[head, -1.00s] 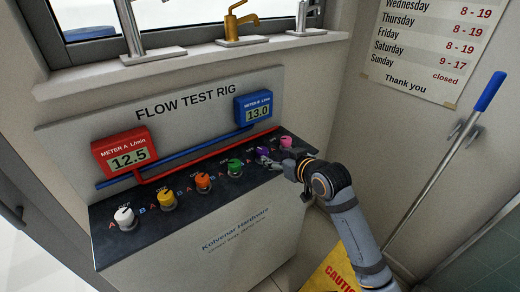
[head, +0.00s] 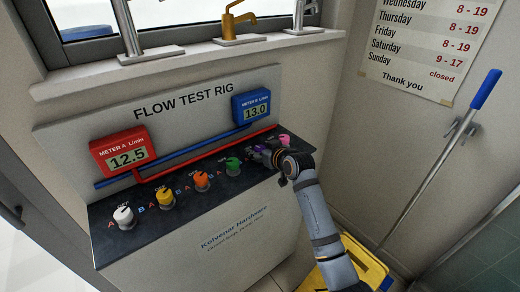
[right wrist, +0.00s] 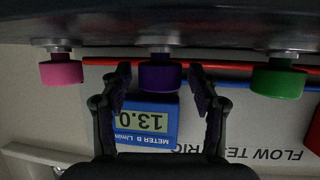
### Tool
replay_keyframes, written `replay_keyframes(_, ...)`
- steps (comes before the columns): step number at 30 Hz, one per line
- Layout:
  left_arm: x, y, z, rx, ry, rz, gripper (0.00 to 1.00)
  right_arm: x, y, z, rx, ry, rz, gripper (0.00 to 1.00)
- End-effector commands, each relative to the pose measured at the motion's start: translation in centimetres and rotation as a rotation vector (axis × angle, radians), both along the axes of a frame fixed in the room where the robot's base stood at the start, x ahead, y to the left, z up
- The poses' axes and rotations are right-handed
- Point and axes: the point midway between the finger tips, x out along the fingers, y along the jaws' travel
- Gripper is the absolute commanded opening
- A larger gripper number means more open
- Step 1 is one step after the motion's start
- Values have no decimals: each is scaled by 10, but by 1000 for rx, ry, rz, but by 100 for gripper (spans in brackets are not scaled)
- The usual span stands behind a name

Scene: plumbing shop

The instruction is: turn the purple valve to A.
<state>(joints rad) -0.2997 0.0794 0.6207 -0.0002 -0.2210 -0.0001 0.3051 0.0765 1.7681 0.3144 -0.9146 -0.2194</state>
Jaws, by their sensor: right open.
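The purple valve (head: 260,148) is a round knob on the dark bench top of the flow test rig, between the green and pink knobs. In the head view my right gripper (head: 270,153) is over it and partly hides it, along with its A and B marks. In the right wrist view the purple valve (right wrist: 160,77) sits between the two fingers of my right gripper (right wrist: 160,82). The fingers are open, with a visible gap on each side of the knob. Which mark the valve points at cannot be told. My left gripper is not in view.
The green knob (head: 233,163) and pink knob (head: 285,140) stand close on either side. Orange (head: 202,180), yellow (head: 164,197) and white (head: 123,216) knobs are further left. Red meter A (head: 121,151) reads 12.5; blue meter B (head: 252,106) reads 13.0.

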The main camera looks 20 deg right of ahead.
Motion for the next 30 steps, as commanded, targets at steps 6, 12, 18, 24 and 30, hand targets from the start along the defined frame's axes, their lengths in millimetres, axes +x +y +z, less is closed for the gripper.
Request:
replay_keyframes(6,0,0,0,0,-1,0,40,0,0,0,0,0,0,36)
replay_keyframes(12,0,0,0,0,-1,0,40,0,0,0,0,0,0,8)
replay_keyframes(18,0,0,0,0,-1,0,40,0,0,0,0,0,12,6)
replay_keyframes(24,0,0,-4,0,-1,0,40,0,-2,0,-2,-1,83,6)
replay_keyframes(30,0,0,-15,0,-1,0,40,1,-2,-3,-2,-1,228,6)
